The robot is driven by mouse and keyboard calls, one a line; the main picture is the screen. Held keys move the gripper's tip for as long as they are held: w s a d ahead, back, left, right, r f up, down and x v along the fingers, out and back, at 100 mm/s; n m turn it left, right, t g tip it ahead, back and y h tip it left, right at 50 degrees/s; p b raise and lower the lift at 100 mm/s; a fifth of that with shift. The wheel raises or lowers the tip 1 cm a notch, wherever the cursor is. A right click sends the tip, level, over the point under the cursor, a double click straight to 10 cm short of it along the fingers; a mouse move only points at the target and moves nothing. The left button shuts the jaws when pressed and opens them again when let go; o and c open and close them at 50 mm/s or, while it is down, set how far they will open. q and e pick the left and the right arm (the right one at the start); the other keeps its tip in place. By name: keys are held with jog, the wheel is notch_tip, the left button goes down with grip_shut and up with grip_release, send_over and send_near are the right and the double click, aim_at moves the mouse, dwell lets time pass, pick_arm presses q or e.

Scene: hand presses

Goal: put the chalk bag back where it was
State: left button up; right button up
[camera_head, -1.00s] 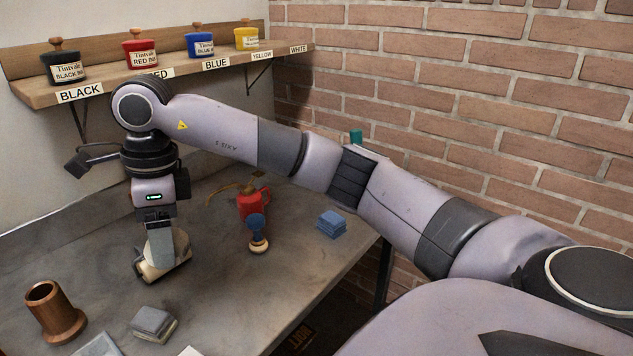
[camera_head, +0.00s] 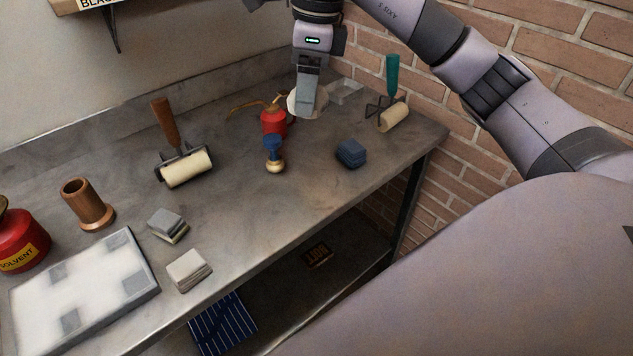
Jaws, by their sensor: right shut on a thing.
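My right gripper (camera_head: 307,108) reaches down from the top centre, shut on a cream, rounded thing that I take for the chalk bag (camera_head: 294,104). The fingers hide much of it. It is held over the back of the bench, beside the red oil can (camera_head: 272,122) and left of a pale, shallow tray (camera_head: 346,90). I cannot tell whether it touches the bench top. My left gripper is not in view.
A blue-topped tool (camera_head: 273,155), blue block (camera_head: 351,153), wooden cup (camera_head: 87,205), grey blocks (camera_head: 168,225) and white slab (camera_head: 85,290) also occupy the bench (camera_head: 240,225).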

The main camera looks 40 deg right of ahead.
notch_tip(320, 180, down, 19)
jog(key=shift+f+p, duration=0.15)
jog(key=shift+p, duration=0.2)
jog(key=shift+f, duration=0.1)
jog(key=o, duration=0.9)
jog(key=shift+o, duration=0.2)
notch_tip(320, 180, up, 12)
jog(key=d+b, duration=0.1)
jog(key=shift+s, duration=0.4)
jog(key=shift+d, duration=0.1)
